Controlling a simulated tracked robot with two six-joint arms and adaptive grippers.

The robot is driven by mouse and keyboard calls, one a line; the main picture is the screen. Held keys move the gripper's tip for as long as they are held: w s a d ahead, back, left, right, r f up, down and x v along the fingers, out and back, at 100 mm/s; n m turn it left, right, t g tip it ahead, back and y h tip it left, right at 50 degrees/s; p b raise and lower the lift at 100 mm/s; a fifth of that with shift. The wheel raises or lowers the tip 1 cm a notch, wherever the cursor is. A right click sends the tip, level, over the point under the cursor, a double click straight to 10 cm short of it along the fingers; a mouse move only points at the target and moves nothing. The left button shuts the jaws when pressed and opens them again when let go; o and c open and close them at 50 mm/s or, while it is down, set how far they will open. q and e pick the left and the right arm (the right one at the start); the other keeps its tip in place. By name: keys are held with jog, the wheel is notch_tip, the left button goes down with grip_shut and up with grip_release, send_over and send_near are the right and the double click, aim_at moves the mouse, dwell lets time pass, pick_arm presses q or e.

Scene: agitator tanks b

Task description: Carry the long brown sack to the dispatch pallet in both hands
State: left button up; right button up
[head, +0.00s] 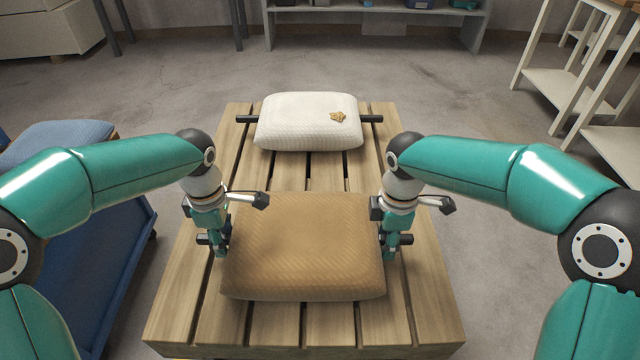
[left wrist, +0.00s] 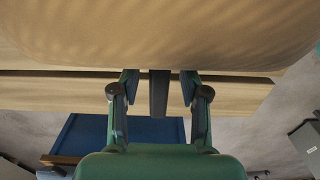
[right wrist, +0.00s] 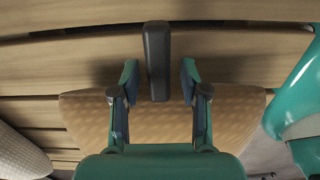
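The long brown sack (head: 305,245) lies flat across a slatted wooden pallet (head: 420,310), with a short black handle at each end. My left gripper (head: 221,250) is at its left end. In the left wrist view the left handle (left wrist: 158,95) stands between the spread fingers, with gaps on both sides. My right gripper (head: 391,250) is at its right end. In the right wrist view the right handle (right wrist: 157,55) lies between the spread fingers, clear of both. In the head view the grippers partly hide the handles.
A white sack (head: 300,115) with a tan mark and black handles lies at the pallet's far end. A blue cart (head: 95,270) bearing a blue sack (head: 60,138) stands to the left. Shelves (head: 560,90) stand at the back right. Open floor lies right of the pallet.

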jog(key=shift+r, duration=0.3)
pick_arm(q)
notch_tip(320, 180, up, 12)
pick_arm(e)
notch_tip(320, 180, up, 11)
jog(key=shift+r, duration=0.2)
dwell(0.5)
jog(key=shift+r, duration=0.1)
pick_arm(q)
notch_tip(320, 180, up, 7)
jog(key=p, duration=0.7)
pick_arm(e)
notch_tip(320, 180, up, 7)
